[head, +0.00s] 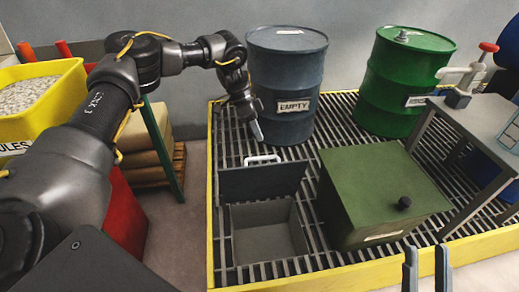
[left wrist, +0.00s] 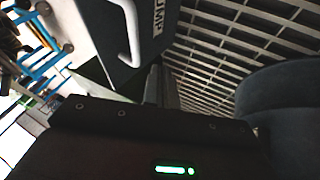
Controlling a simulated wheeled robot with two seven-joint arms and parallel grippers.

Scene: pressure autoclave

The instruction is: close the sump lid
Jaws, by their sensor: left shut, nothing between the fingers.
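The sump lid (head: 262,184) is a dark panel standing raised at the far edge of the open square sump (head: 263,230) in the grating. Its white handle (head: 262,159) shows just above its top edge. In the left wrist view the lid's labelled face (left wrist: 115,45) and white handle (left wrist: 128,30) show at upper left. My left gripper (head: 258,133) is shut and empty, behind and above the lid, near the blue drum. Its narrow fingers (left wrist: 161,86) appear apart from the handle. My right gripper (head: 427,262) is open and empty at the bottom right.
A blue-grey drum marked EMPTY (head: 287,75) stands close beside my left gripper. A green drum (head: 402,85) is further right. A green box (head: 375,192) stands right of the sump. A grey table (head: 485,130) is at right. A yellow rim (head: 213,200) edges the grating.

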